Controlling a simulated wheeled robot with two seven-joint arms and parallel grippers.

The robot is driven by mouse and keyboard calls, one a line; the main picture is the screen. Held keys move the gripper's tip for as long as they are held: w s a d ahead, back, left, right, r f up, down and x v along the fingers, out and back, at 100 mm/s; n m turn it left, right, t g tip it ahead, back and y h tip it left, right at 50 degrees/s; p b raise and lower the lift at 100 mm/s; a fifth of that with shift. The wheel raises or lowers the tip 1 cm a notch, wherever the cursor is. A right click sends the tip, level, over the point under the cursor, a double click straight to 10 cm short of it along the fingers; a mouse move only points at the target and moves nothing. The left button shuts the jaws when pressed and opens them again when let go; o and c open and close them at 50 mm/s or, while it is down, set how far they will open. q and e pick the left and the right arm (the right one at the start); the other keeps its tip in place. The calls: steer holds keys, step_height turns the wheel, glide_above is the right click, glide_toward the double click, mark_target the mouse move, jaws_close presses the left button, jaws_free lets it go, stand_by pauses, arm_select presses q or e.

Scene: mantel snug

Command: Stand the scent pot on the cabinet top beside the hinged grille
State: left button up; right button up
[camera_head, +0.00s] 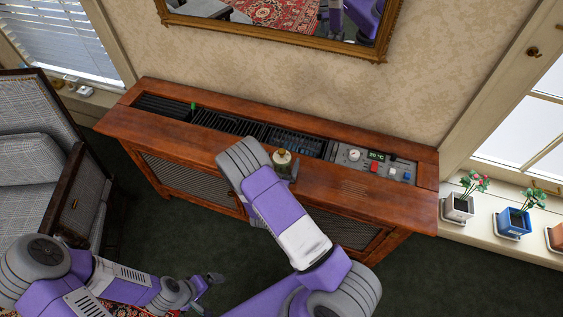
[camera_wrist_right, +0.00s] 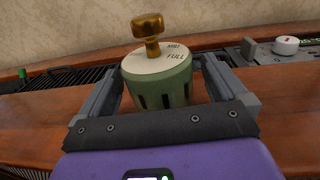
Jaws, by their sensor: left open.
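The scent pot (camera_wrist_right: 158,78) is a green slotted pot with a cream lid marked "MID" and "FULL" and a brass knob. In the head view it shows (camera_head: 283,158) above the front board of the cabinet top (camera_head: 220,142). My right gripper (camera_wrist_right: 157,85) has its fingers on both sides of the pot and appears shut on it. I cannot tell if the pot's base touches the wood. Black slatted grilles (camera_head: 296,141) lie in the cabinet's recess behind the pot; which one is hinged is unclear. My left gripper (camera_head: 210,290) is open and empty, low in front of the cabinet.
A control panel (camera_head: 375,164) with a dial, display and buttons is right of the grilles. A small green piece (camera_head: 193,106) stands at the left grilles. Bare wood lies along the front board. Potted plants (camera_head: 458,206) stand at right; an armchair (camera_head: 35,160) at left.

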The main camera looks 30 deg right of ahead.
steer(key=shift+r, duration=0.1)
steer(key=shift+s+a+r, duration=0.1)
steer(key=shift+a+r, duration=0.05)
steer(key=p+v, duration=0.2)
steer(key=v, duration=0.9)
steer(key=shift+s+a, duration=0.25)
